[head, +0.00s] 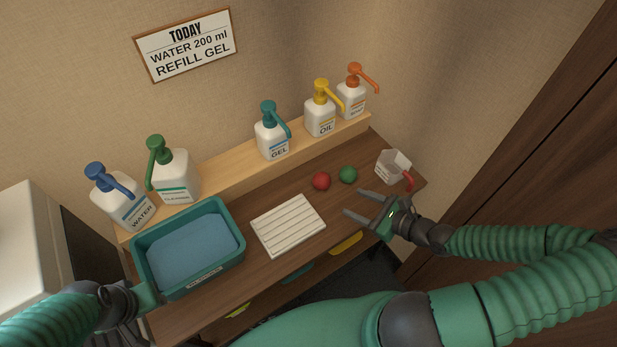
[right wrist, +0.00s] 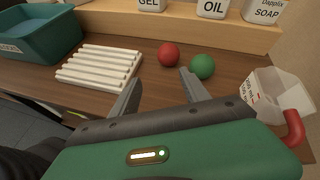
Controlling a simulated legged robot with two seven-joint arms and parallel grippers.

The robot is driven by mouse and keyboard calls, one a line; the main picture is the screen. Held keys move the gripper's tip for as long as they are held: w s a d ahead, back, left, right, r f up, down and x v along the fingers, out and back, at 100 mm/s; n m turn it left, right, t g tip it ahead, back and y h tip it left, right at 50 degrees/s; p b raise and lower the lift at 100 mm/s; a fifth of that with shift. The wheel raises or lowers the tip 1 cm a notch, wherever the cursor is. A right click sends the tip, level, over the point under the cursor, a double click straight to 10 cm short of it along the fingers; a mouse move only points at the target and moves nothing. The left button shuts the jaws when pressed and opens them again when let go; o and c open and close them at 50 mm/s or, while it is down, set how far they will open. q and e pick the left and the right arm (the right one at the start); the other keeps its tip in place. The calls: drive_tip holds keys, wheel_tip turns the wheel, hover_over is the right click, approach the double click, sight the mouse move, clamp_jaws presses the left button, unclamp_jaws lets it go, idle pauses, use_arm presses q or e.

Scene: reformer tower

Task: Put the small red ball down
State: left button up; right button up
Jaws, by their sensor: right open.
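The small red ball (head: 321,181) rests on the brown wooden counter, to the right of the white ribbed rack and touching or very near the green ball (head: 348,175). My right gripper (head: 354,203) is open and empty, in front of the two balls and apart from the red one. In the right wrist view the red ball (right wrist: 169,54) shows beyond the spread fingers (right wrist: 160,92), and the green ball (right wrist: 202,66) is just past the right fingertip. My left gripper (head: 143,303) is at the front left corner of the teal tub; its fingers are not clear.
The teal tub (head: 150,282) and white ribbed rack (head: 289,225) stand left on the counter. A clear cup with a red handle (head: 393,166) stands right of the balls. Several pump bottles line the raised wooden shelf (head: 226,171) behind. Bare counter lies between rack and right gripper.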

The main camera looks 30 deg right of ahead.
sight(326, 183)
drive_tip(key=shift+w+d+f+m+t+b, duration=0.1)
drive_tip(key=shift+w+d+m+t+b, duration=0.3)
drive_tip(key=shift+w+d, duration=0.5)
drive_tip(key=b+x, duration=0.1)
drive_tip(key=x, duration=0.2)
drive_tip(key=shift+w+f, duration=0.1)
drive_tip(key=shift+f, duration=0.1)
drive_tip(key=x, duration=0.5)
drive_tip(key=a+b+x, duration=0.1)
drive_tip(key=x, duration=0.2)
drive_tip(key=shift+r, duration=0.2)
drive_tip(key=w+f, duration=0.2)
drive_tip(key=w, duration=0.1)
drive_tip(key=shift+w+a, duration=0.1)
drive_tip(key=shift+w, duration=0.15)
drive_tip(key=shift+c, duration=0.3)
drive_tip(key=shift+a, duration=0.15)
drive_tip(key=c, duration=0.9)
use_arm(q)
drive_tip(key=shift+w+d+f, duration=0.1)
drive_tip(key=shift+d+f, duration=0.25)
drive_tip(key=shift+f, duration=0.3)
drive_tip(key=shift+w+d+f, duration=0.1)
drive_tip(key=shift+d+f, duration=0.25)
drive_tip(key=shift+f, duration=0.25)
use_arm(e)
clamp_jaws()
